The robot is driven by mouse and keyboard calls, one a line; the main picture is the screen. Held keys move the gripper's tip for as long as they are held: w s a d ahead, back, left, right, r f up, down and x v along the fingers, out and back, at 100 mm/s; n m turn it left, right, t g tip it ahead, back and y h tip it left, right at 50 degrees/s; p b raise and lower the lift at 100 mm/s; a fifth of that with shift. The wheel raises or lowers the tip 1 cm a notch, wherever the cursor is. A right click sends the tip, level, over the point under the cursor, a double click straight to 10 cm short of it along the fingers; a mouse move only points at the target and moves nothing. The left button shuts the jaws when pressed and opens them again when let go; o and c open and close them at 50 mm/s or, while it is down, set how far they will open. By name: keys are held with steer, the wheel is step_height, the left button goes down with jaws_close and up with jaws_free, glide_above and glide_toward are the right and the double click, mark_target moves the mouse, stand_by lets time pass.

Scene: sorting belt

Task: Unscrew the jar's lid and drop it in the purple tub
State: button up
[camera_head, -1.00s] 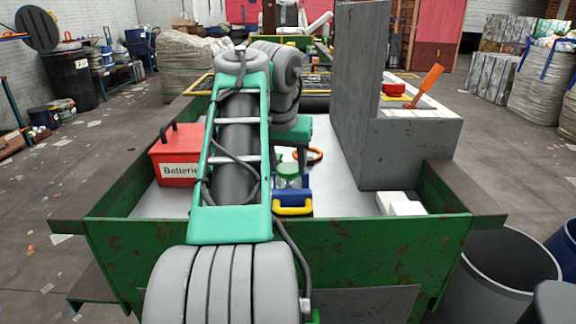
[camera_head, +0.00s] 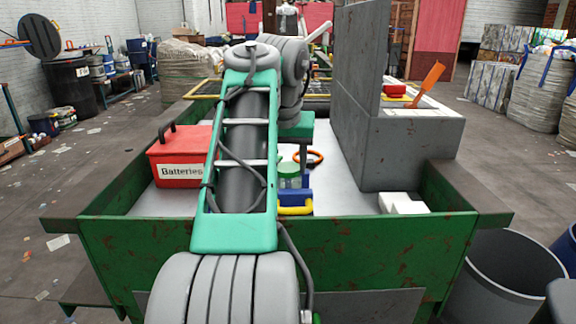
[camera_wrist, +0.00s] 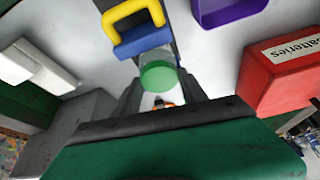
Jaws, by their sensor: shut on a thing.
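The jar stands on the light sorting surface, and in the head view its green lid (camera_head: 289,169) shows beside my arm. In the wrist view the lid (camera_wrist: 158,78) sits between the two dark fingers of my gripper (camera_wrist: 160,86), which is shut on it. The clear jar body (camera_wrist: 162,54) is partly hidden behind the lid. The purple tub (camera_wrist: 228,11) is at the top of the wrist view, cut off by the frame edge. In the head view my arm hides the tub and the fingers.
A blue block with a yellow handle (camera_wrist: 143,40) is close beside the jar. A red Batteries box (camera_head: 181,165) stands at the left. An orange ring (camera_head: 313,157) lies behind the jar. A grey wall (camera_head: 361,85) and white blocks (camera_head: 402,203) are at the right.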

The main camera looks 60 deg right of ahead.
steer(key=shift+d+f+n+t+y+b, duration=0.15)
steer(key=shift+n+b, duration=0.4)
steer(key=shift+b, duration=1)
steer(key=shift+a+f+n+t+y+b, duration=0.2)
steer(key=shift+n+b, duration=0.35)
steer(key=shift+b, duration=1)
steer(key=shift+r+n+t+b, duration=0.1)
steer(key=shift+n+t+b, duration=0.15)
steer(key=shift+n+b, duration=0.7)
steer(key=shift+b, duration=0.35)
steer(key=shift+w+d+n+t+y+b, duration=0.15)
steer(key=shift+n+t+y+b, duration=0.25)
steer(key=shift+n, duration=0.65)
steer(key=shift+r+n+y, duration=0.1)
steer(key=shift+n+y, duration=0.15)
steer(key=shift+n, duration=0.35)
steer(key=shift+n+p, duration=0.5)
steer(key=shift+p, duration=0.05)
steer(key=o, duration=1.4)
steer(key=shift+c, duration=0.2)
